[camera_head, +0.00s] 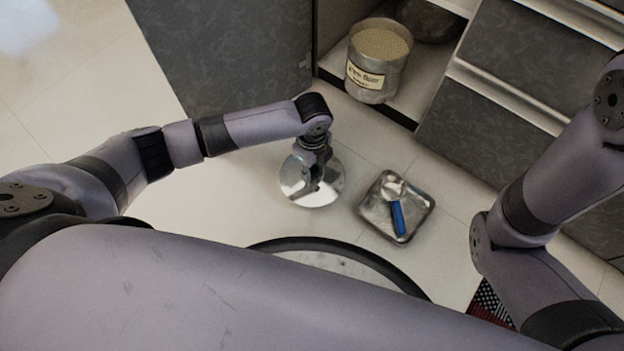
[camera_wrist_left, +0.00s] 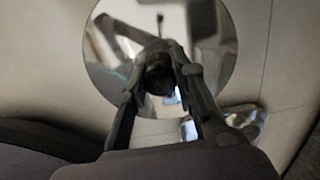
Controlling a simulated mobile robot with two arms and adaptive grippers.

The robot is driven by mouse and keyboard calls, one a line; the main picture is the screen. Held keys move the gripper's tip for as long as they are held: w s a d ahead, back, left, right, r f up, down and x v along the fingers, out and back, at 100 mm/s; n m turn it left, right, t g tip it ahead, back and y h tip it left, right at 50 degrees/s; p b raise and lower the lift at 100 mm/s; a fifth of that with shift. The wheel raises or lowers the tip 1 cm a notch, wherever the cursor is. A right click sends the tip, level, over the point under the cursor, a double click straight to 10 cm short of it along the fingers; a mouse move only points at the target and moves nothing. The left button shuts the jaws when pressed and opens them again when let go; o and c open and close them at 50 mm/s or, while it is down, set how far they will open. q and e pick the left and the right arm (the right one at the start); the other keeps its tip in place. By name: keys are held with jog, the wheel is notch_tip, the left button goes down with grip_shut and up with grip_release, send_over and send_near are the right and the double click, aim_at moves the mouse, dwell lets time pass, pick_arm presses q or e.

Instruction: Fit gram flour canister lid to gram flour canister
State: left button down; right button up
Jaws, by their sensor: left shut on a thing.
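The gram flour canister (camera_head: 366,80) is a metal tin with a cream label, open at the top and filled with pale flour. It stands upright on the low shelf of the open cabinet. The round shiny canister lid (camera_head: 294,187) is below and left of it in the head view. My left gripper (camera_head: 316,182) is over the lid's middle, shut on its dark knob. In the left wrist view the lid (camera_wrist_left: 222,75) lies flat beyond the fingers of the gripper (camera_wrist_left: 163,75). Whether the lid touches the floor is unclear. My right gripper is out of view.
A metal tray (camera_head: 419,203) with a blue-handled scoop (camera_head: 398,217) lies on the floor right of the lid. A dark round pot (camera_head: 429,20) stands behind the canister. The cabinet door (camera_head: 235,50) stands open at left, and drawers (camera_head: 505,100) are at right.

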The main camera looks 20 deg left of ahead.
pick_arm(q)
notch_tip(320, 180, down, 4)
jog(key=shift+r+b, duration=0.25)
jog(key=shift+b, duration=0.6)
jog(key=shift+f, duration=0.3)
jog(key=shift+f, duration=0.15)
jog(key=c, duration=1.3)
grip_release()
jog(key=shift+c, duration=0.2)
